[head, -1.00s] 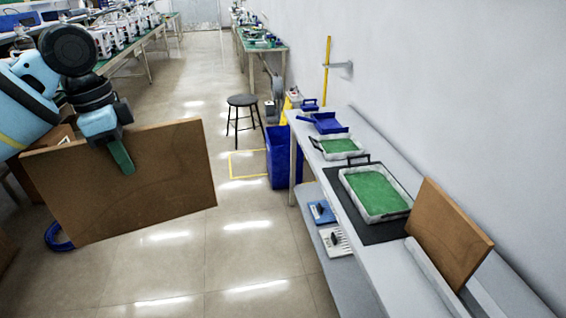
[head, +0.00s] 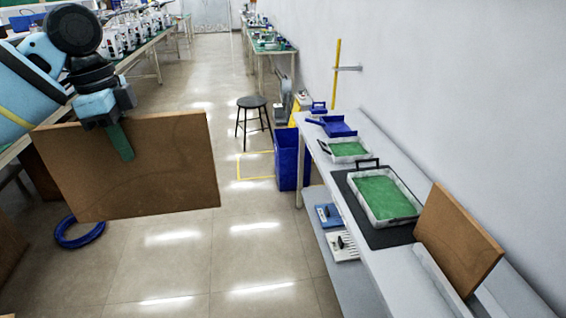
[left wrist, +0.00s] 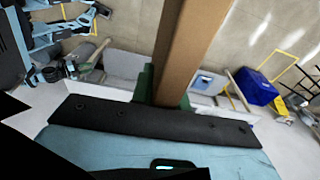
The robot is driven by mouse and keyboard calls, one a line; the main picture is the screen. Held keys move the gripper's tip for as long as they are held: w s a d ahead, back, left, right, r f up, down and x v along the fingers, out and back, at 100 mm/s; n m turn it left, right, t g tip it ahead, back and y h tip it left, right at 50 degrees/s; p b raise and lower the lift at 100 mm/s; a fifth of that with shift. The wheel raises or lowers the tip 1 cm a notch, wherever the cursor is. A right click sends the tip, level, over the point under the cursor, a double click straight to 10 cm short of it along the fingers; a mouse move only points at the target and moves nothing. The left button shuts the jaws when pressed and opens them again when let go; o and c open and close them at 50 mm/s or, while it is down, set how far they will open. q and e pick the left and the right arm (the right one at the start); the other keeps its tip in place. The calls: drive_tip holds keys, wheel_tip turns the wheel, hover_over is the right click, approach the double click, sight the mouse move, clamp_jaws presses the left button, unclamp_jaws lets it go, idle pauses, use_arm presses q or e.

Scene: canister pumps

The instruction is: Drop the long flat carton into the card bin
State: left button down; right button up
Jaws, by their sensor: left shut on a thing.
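The long flat carton (head: 165,180) is a wide brown panel at the left of the head view, held on edge in the air above the floor. My left gripper (head: 121,142) is shut on its top edge, with one green finger showing on the near face. In the left wrist view the carton (left wrist: 188,45) runs up edge-on from between the green fingers (left wrist: 165,88). A blue bin (head: 287,160), which looks like the card bin, stands on the floor beside the bench, apart from the carton and farther off. It also shows in the left wrist view (left wrist: 255,88).
A long bench (head: 398,268) along the right wall bears green-lined trays (head: 385,198) and another brown panel (head: 455,240). A black stool (head: 252,103) stands behind a yellow floor outline (head: 240,168). A blue ring (head: 80,232) lies on the floor. The middle aisle is clear.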

sight(153, 201)
use_arm(q)
drive_tip(key=f+n, duration=0.1)
drive_tip(key=f, duration=0.3)
drive_tip(key=d+f+n, duration=0.1)
drive_tip(key=f+n, duration=0.1)
drive_tip(key=f, duration=0.3)
drive_tip(key=f+n, duration=0.1)
drive_tip(key=f, duration=0.3)
drive_tip(key=shift+s+d+f, duration=0.15)
drive_tip(key=shift+s+d, duration=0.1)
drive_tip(key=shift+d, duration=0.05)
drive_tip(key=s+d+f+n, duration=0.2)
drive_tip(key=s+f+n, duration=0.1)
drive_tip(key=f, duration=0.5)
drive_tip(key=s+d+f+n+y, duration=0.1)
drive_tip(key=s+d+f+n, duration=0.1)
drive_tip(key=s+f+n, duration=0.2)
drive_tip(key=s+d+f+n+t, duration=0.1)
drive_tip(key=s+d+f+n, duration=0.1)
drive_tip(key=s+f+n, duration=0.2)
drive_tip(key=s+f, duration=0.3)
drive_tip(key=f, duration=0.4)
drive_tip(key=shift+d+f, duration=0.3)
drive_tip(key=shift+f, duration=0.05)
